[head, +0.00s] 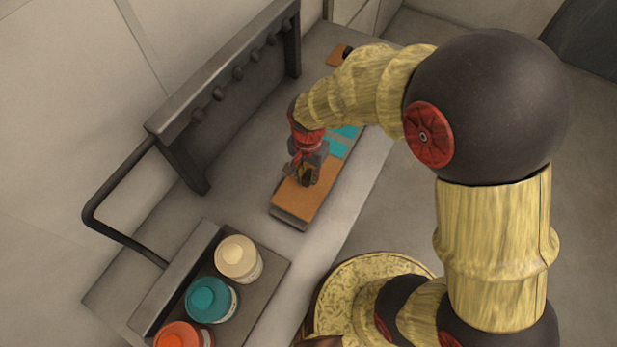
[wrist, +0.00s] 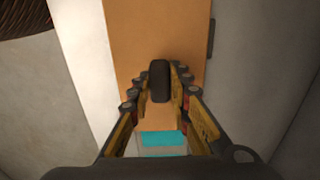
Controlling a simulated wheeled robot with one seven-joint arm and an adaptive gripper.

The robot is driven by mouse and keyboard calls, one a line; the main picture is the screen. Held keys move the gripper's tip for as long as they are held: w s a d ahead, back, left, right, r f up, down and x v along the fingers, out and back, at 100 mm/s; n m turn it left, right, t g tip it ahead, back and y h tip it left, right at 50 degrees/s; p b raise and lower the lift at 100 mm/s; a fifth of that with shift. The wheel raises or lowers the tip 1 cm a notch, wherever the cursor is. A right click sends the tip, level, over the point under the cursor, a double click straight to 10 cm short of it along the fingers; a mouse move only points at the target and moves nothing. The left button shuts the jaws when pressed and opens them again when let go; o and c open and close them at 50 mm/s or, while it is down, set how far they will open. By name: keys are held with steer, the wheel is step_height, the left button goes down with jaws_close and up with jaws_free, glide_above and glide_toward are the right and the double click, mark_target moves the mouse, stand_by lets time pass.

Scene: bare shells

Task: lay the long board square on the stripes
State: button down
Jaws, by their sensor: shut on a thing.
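The long board (head: 298,204) is flat and orange-brown, over a long grey strip on the counter. It fills the upper middle of the wrist view (wrist: 150,28). My gripper (head: 307,178) is over the board, its fingers (wrist: 160,98) closed around a dark upright handle (wrist: 160,76) on it. The teal stripes (head: 336,148) show just past my gripper, and also at the bottom of the wrist view (wrist: 164,139). My gripper hides part of the board and stripes. I cannot tell whether the board touches the surface below.
A dark rack with several knobs (head: 237,75) stands along the wall to the left. A tray at the front left holds a cream jar (head: 238,258), a teal jar (head: 211,299) and an orange jar (head: 183,335). A small wooden piece with a dark knob (head: 335,56) lies at the far end.

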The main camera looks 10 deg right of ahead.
steer(key=shift+f, duration=0.8)
steer(key=shift+f, duration=0.2)
steer(key=c, duration=1.7)
jaws_free()
steer(key=shift+o, duration=0.2)
